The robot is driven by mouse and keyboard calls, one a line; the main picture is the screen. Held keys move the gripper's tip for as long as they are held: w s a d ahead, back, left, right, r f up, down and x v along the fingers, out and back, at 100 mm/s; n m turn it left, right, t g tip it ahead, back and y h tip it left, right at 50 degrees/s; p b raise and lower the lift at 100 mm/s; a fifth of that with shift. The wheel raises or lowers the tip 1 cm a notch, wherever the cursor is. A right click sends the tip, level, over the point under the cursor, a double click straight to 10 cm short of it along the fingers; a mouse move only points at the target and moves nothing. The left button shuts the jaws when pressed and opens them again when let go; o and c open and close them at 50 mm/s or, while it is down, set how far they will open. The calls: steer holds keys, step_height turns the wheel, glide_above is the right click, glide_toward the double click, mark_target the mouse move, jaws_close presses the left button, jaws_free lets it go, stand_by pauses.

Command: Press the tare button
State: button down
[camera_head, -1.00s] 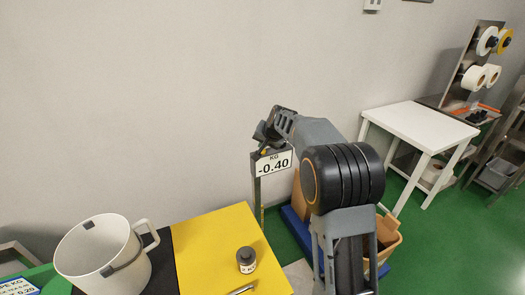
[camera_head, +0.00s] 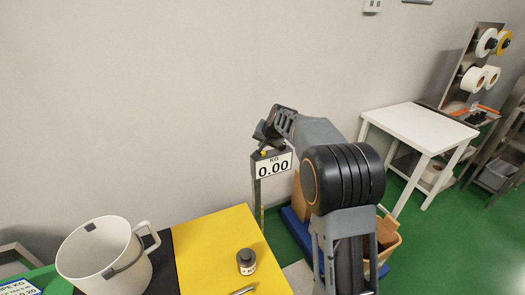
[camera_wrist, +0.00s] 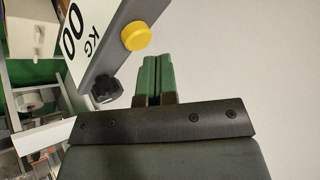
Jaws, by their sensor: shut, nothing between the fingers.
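The scale display (camera_head: 274,164) stands on a post against the wall in the head view and reads 0.00 KG. It also shows in the wrist view (camera_wrist: 93,35), tilted. The yellow tare button (camera_wrist: 136,36) sits on the display's top edge, beside a black knob (camera_wrist: 103,88). In the head view the button (camera_head: 263,153) is a small yellow spot just under my gripper. My gripper's green fingers (camera_wrist: 151,62) are shut and empty, with their tips very near the button. I cannot tell whether they touch it.
A yellow table mat (camera_head: 215,248) holds a small dark-capped weight (camera_head: 246,261). A white pitcher (camera_head: 103,257) stands to its left. A white table (camera_head: 420,127) is at the right.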

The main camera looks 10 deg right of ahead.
mark_target(263, 151)
steer(key=shift+r, duration=0.2)
steer(key=shift+r+p, duration=1.85)
steer(key=shift+r, duration=0.6)
steer(key=s+f+n+g, duration=0.1)
steer(key=s+f+g, duration=0.1)
steer(key=s+f, duration=0.3)
steer(key=s+r+n+h, duration=0.1)
steer(key=s+n, duration=0.1)
steer(key=s, duration=1.3)
steer(key=s+r+n+h, duration=0.1)
steer(key=s+r+n, duration=0.1)
steer(key=s, duration=1.3)
steer(key=shift+s+a+r+b, duration=0.15)
steer(key=shift+b, duration=0.15)
